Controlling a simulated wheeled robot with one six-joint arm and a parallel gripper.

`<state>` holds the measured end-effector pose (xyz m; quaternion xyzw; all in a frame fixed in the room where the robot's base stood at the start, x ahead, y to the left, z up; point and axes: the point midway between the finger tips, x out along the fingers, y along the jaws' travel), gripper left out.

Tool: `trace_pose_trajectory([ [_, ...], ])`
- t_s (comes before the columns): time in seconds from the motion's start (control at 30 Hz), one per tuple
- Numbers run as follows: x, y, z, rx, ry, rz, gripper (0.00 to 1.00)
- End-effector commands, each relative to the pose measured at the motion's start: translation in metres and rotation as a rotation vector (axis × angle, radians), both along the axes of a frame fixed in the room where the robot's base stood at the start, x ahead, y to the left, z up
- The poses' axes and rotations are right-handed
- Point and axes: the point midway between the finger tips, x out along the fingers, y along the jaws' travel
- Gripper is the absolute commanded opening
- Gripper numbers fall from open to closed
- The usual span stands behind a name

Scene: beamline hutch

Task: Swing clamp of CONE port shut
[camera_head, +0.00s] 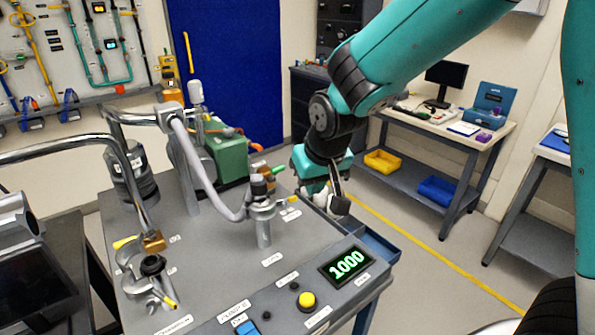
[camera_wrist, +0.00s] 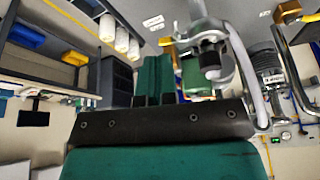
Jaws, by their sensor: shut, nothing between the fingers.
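My gripper (camera_head: 338,203) is shut and empty, at the right side of the grey bench, apart from the ports. Its fingers also show in the wrist view (camera_wrist: 154,98). A centre port (camera_head: 264,228) is a metal post with a clamp (camera_head: 263,207) around its neck, a dark top and a grey hose. A yellow-tipped lever (camera_head: 292,199) points right. A front-left port (camera_head: 153,265) has a dark top and a metal clamp (camera_head: 152,296) with a yellow tip, its parts spread apart. The labels are too small to tell which port is CONE. The centre port appears in the wrist view (camera_wrist: 211,62).
White cylinders (camera_wrist: 121,40) stand near my gripper. Curved metal pipes (camera_head: 65,147) cross the left side. Floor is free at right.

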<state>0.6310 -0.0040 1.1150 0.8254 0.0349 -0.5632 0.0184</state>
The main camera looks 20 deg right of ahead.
Motion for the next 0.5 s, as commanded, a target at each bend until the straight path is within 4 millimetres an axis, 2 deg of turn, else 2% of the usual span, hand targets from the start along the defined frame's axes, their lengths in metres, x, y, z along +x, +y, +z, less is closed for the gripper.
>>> trace_pose_trajectory([
  [0.03,0.004,-0.001,0.003,-0.006,-0.002,-0.008,0.0],
  [0.17,0.01,-0.002,-0.009,-0.012,-0.005,-0.013,0.0],
  [0.5,0.033,0.0,-0.073,-0.01,-0.002,-0.012,0.0],
])
